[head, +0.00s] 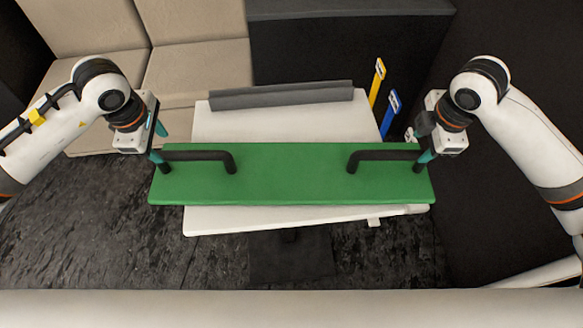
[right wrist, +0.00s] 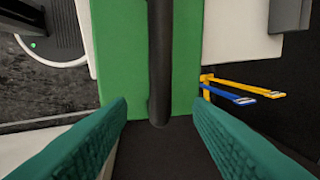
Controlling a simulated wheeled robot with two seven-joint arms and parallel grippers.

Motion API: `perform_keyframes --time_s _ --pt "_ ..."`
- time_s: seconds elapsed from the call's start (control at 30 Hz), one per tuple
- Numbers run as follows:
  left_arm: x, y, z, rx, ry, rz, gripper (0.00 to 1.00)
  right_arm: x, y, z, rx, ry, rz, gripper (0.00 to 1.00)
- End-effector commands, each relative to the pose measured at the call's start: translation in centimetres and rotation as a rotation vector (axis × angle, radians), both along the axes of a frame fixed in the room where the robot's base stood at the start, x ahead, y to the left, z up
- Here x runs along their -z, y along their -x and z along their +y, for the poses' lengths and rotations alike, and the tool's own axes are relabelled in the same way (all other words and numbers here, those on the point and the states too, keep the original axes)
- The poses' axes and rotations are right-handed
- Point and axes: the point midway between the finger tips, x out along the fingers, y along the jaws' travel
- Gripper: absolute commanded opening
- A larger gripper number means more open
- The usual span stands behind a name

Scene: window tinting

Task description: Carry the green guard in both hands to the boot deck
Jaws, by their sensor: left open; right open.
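The green guard (head: 290,180) is a long flat board with two black bar handles, lying across the white table. My left gripper (head: 158,143) is open at the outer end of the left handle. My right gripper (head: 422,148) is open at the outer end of the right handle. In the right wrist view, the black handle (right wrist: 159,60) lines up with the gap between the parted teal fingers (right wrist: 160,108); I cannot tell whether they touch it. The boot deck is not clearly identifiable.
The white table (head: 290,122) carries a dark grey roll or bar (head: 282,95) at its back. A yellow tool (head: 377,82) and a blue tool (head: 390,112) stand at its right.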

Motion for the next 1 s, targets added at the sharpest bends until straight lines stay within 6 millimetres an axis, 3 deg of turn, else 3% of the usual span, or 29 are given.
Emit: perform_keyframes --time_s 0.2,0.4,0.6,0.9,1.0 --pt "4.4 -0.8 -0.1 -0.001 0.002 0.004 0.47 4.4 -0.8 0.0 0.001 -0.002 0.005 0.47" --pt "7.3 -1.4 -0.1 0.0 0.002 0.002 0.47 7.2 -1.4 0.0 0.002 -0.001 0.002 0.47" --pt "8.5 -1.7 0.0 0.0 0.001 0.0 0.47 8.5 -1.7 0.0 0.0 -0.001 0.001 0.47" --pt "8.7 -1.7 0.0 0.001 0.001 0.0 0.47 8.6 -1.7 0.0 -0.001 -0.001 -0.001 0.47" --pt "8.7 -1.7 0.0 0.001 0.001 0.0 0.32 8.6 -1.7 0.0 0.0 -0.001 -0.001 0.32"
